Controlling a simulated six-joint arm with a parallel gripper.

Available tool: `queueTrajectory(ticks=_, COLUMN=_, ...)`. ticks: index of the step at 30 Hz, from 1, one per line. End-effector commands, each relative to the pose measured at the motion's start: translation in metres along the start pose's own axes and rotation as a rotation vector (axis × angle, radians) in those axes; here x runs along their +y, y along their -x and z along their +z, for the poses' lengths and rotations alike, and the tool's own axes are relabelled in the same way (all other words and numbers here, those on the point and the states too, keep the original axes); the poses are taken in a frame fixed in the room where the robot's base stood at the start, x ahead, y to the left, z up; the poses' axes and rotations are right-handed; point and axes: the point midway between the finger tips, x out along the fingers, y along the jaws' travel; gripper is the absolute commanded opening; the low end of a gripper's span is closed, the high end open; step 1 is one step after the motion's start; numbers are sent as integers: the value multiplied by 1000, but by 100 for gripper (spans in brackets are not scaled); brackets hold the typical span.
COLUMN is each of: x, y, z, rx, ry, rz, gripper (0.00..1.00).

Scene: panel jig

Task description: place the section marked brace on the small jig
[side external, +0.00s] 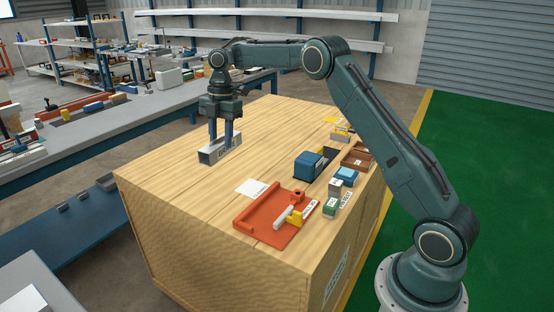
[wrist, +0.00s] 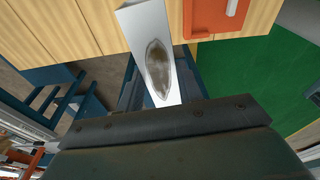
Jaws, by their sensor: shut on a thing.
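My gripper (side external: 220,143) is shut on a grey-white section (side external: 208,157) at the far left part of the wooden table. The section has a label on its side whose word is too small to read. In the wrist view the section (wrist: 146,22) sits between my fingers (wrist: 160,80) and bears a dark brown oval stain on its face. I cannot tell whether it touches the table. A red jig (side external: 258,219) lies near the table's front, with a grey bar and yellow clamp at its right. The jig (wrist: 205,18) shows at the top of the wrist view.
A white card (side external: 251,188) lies behind the jig. A blue block (side external: 308,165), a smaller blue box (side external: 347,176), a green block (side external: 330,208), a grey block (side external: 335,187) and a brown tray (side external: 357,156) stand along the right. The table between section and jig is mostly clear.

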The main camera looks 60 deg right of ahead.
Motion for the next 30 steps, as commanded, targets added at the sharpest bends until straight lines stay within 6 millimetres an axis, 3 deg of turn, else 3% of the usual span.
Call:
queueTrajectory(ticks=8, x=-28, y=10, z=11, rx=11, ry=-30, rz=6, gripper=9)
queueTrajectory(ticks=21, x=-95, y=18, z=30, rx=4, ry=-82, rz=15, gripper=9)
queueTrajectory(ticks=30, x=-115, y=17, z=35, rx=-6, ry=-93, rz=14, gripper=9)
